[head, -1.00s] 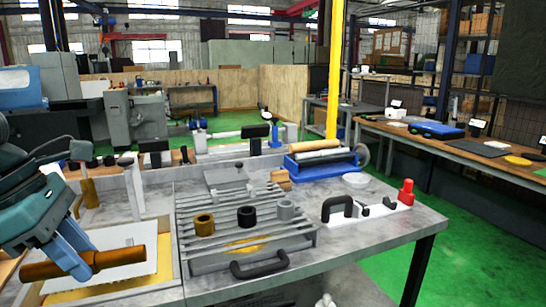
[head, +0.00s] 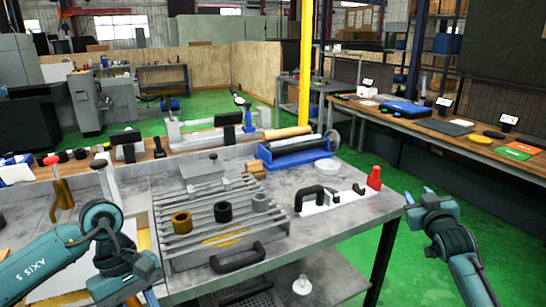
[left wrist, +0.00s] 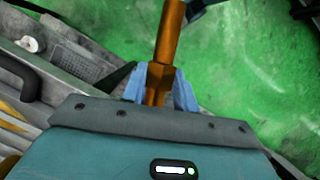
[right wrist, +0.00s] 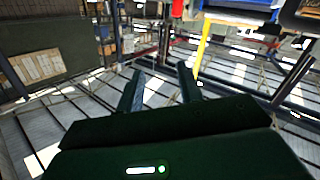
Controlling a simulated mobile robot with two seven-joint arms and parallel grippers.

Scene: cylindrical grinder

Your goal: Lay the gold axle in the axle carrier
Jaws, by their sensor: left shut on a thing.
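My left gripper (left wrist: 160,88) is shut on the gold axle (left wrist: 166,40), a copper-gold rod that points up and away in the left wrist view. In the head view my left arm reaches the bottom edge, and nearly all of the axle is out of frame. My right gripper (head: 419,194) is open and empty, right of the table's corner; its parted fingers also show in the right wrist view (right wrist: 160,88). I cannot tell for sure which thing is the axle carrier; a blue cradle (head: 292,162) with a dark roller stands at the table's back.
A slatted rack (head: 180,240) on the grey table bears gold, black and grey rings. A wooden bench (head: 455,134) runs along the right. Green floor between them is clear.

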